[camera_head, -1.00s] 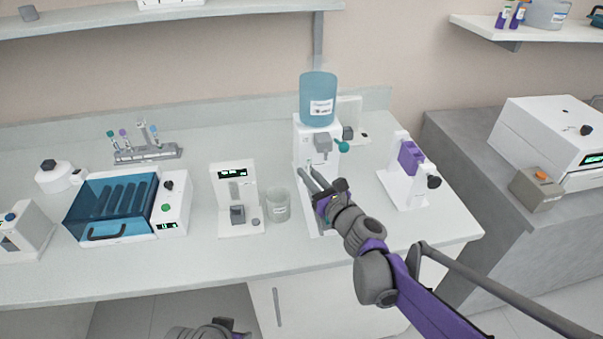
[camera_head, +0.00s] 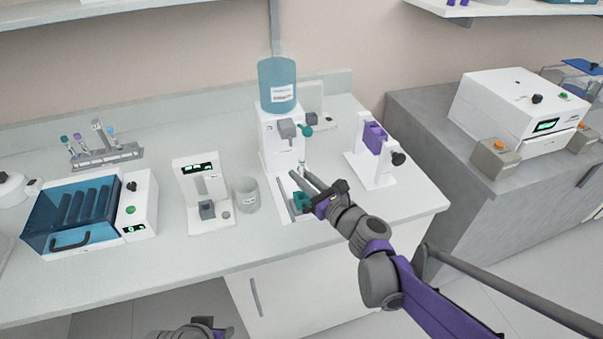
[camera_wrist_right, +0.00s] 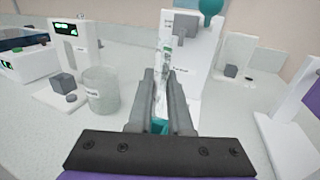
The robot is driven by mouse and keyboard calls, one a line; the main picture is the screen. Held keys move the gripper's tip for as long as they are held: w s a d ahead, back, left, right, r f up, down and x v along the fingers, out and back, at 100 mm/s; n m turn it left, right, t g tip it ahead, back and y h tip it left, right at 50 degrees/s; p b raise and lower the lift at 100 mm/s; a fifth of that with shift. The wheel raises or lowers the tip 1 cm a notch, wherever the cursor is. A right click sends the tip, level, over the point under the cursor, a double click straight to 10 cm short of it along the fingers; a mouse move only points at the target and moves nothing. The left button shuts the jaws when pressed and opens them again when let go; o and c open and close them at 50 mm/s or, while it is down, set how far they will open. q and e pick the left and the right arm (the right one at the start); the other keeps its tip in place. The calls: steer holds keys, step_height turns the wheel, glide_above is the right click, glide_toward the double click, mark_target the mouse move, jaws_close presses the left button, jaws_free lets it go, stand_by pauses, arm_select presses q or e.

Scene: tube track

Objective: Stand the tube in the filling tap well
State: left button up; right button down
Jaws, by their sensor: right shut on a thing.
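The filling tap (camera_head: 281,138) is a white stand with a blue bottle on top, a grey nozzle and a teal knob. My right gripper (camera_head: 293,182) is in front of the stand, shut on a slim clear tube (camera_head: 302,168). The tube also shows between and beyond the fingers in the right wrist view (camera_wrist_right: 162,52), roughly upright. Its lower end is hidden, so I cannot tell if it touches the well. My left gripper (camera_head: 200,327) is partly in view at the bottom edge.
A glass beaker (camera_head: 247,196) and a white device with a display (camera_head: 201,188) stand left of the tap. A white stand with a purple part (camera_head: 375,155) is to the right. A tube rack (camera_head: 105,155) and a blue-lidded machine (camera_head: 82,215) are further left.

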steer(key=shift+f+b, duration=0.6)
steer(key=shift+f, duration=0.35)
stand_by(1.0)
steer(key=shift+f, duration=0.35)
steer(key=shift+f+b, duration=0.1)
steer(key=shift+b, duration=0.25)
steer(key=shift+f+b, duration=0.35)
steer(key=shift+f, duration=0.15)
steer(key=c, duration=0.8)
jaws_free()
steer(key=shift+o, duration=0.2)
